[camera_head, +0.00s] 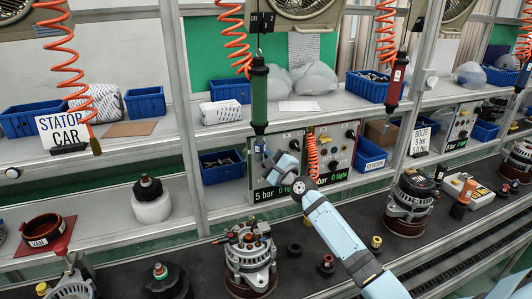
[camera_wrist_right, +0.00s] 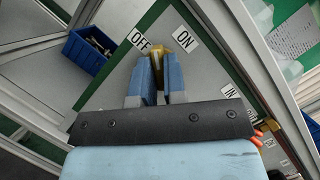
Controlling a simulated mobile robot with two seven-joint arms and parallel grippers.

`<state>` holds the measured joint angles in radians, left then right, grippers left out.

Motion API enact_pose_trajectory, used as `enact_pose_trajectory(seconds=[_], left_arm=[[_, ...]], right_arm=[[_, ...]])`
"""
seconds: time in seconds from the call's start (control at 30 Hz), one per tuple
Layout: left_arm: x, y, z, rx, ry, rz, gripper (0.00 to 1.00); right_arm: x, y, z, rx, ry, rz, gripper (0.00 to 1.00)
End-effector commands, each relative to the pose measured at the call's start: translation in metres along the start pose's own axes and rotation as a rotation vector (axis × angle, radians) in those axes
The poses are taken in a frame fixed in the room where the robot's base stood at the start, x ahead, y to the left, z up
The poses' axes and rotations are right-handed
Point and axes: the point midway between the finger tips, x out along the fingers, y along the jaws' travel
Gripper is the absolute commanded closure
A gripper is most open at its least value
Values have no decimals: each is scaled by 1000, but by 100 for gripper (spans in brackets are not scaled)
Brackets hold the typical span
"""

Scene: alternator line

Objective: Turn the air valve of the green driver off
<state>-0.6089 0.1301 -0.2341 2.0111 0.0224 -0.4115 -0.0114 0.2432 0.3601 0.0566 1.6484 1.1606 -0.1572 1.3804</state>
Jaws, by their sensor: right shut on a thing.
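In the right wrist view, the yellow air valve lever (camera_wrist_right: 183,39) shows between and beyond the two blue fingers. My right gripper (camera_wrist_right: 160,72) is shut on it. The OFF label (camera_wrist_right: 138,40) is left of the lever and the ON label (camera_wrist_right: 186,38) is right, close to its end. My left gripper is not in view.
A red-edged panel (camera_head: 351,131) stands right beside the green one, with an orange hose (camera_head: 312,155) in front. A blue bin (camera_head: 222,166) is close on the left, another (camera_head: 370,155) on the right. Alternators (camera_head: 249,255) stand on the dark belt below.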

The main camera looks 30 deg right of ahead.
Motion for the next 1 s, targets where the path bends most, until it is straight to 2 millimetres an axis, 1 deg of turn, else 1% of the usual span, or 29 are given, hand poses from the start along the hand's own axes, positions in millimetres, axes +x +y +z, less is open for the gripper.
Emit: enact_pose_trajectory(seconds=[0.03,0.2,0.37,0.5,0.8,1.0], left_arm=[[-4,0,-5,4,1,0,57],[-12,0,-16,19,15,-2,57],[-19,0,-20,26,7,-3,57],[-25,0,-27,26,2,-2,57],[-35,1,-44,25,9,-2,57],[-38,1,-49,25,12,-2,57]], right_arm=[[0,-3,1,-42,1,20,100],[1,-4,2,-188,1,82,100],[1,-5,2,-317,1,135,100],[1,-6,3,-411,0,173,100],[1,-4,2,-544,1,228,100],[0,-3,1,-580,0,242,100]])
